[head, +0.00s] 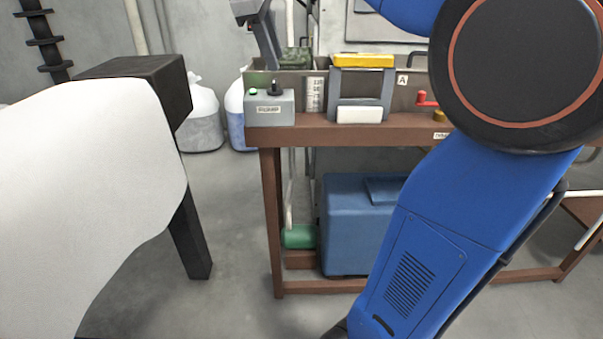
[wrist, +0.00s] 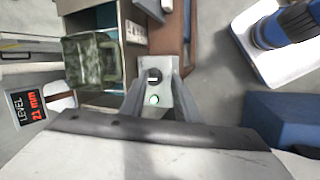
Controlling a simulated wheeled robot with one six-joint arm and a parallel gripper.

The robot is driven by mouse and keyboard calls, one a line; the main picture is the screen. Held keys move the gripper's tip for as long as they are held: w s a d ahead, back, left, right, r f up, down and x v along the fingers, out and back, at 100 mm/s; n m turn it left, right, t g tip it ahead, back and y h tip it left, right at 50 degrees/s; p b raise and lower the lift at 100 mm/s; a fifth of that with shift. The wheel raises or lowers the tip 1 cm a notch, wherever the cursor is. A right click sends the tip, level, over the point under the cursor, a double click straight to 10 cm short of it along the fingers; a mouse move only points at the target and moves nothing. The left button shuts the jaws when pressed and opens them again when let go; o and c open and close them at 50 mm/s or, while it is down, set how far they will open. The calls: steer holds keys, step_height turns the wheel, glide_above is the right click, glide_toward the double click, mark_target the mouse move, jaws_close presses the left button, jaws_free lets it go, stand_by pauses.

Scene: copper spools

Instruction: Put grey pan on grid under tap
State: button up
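My gripper (wrist: 158,75) shows in the wrist view as two grey fingers. They stand apart, with only the background visible between them. I cannot pick out the grey pan in either view.
A grey pump box (head: 269,108) with a knob and green light sits at the bench's left end. A yellow-topped grey stand (head: 362,60) is beside it. A blue case (head: 352,235) and green cylinder (head: 299,237) lie below. A level display (wrist: 29,107) reads 21 mm.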

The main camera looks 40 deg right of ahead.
steer(key=s+a+f+m+t+y, duration=0.1)
steer(key=s+a+f+m, duration=0.1)
steer(key=s+f, duration=0.5)
steer(key=s+a+f+m+t+y, duration=0.1)
steer(key=s+a+f+m+y, duration=0.1)
steer(key=s+f, duration=0.6)
steer(key=s+a+f+m+t+y, duration=0.1)
steer(key=s+a+f+m, duration=0.3)
steer(key=f, duration=1.2)
steer(key=s, duration=0.3)
steer(key=shift+s+f+m, duration=0.2)
steer(key=shift+s+m, duration=0.2)
